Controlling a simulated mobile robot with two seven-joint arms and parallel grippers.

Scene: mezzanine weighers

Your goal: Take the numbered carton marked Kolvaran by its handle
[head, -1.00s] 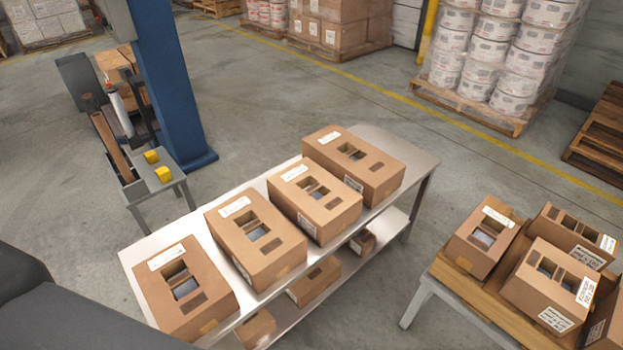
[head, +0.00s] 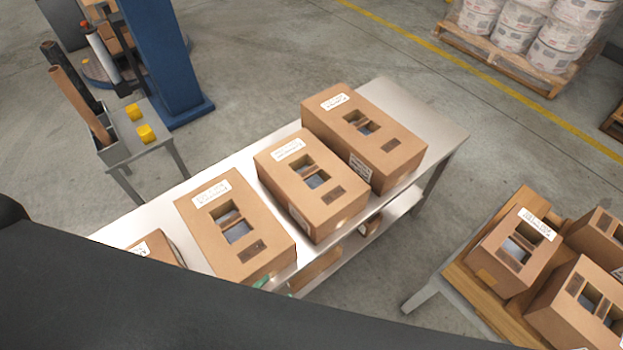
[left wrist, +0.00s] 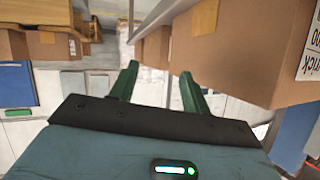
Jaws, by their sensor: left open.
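Several brown cartons stand in a row on a metal table: one at the far right (head: 385,125), one in the middle (head: 325,215), one left of it (head: 250,250), and one at the left end (head: 152,246) mostly hidden by my dark arm. Each fully seen carton has a bar handle between two top cutouts and a white label; I cannot read which says Kolvaran. My left gripper's green fingertips (head: 275,289) show at the table's front edge, below the second carton from the left. In the left wrist view the gripper (left wrist: 159,72) is open and empty, beside a carton (left wrist: 250,50). My right gripper is out of view.
The metal table (head: 425,110) has a lower shelf holding more cartons. A wooden tray (head: 455,282) with several cartons stands on a stand at right. A blue column (head: 160,60) and a small grey stand (head: 150,150) with yellow blocks are at left. Floor between is clear.

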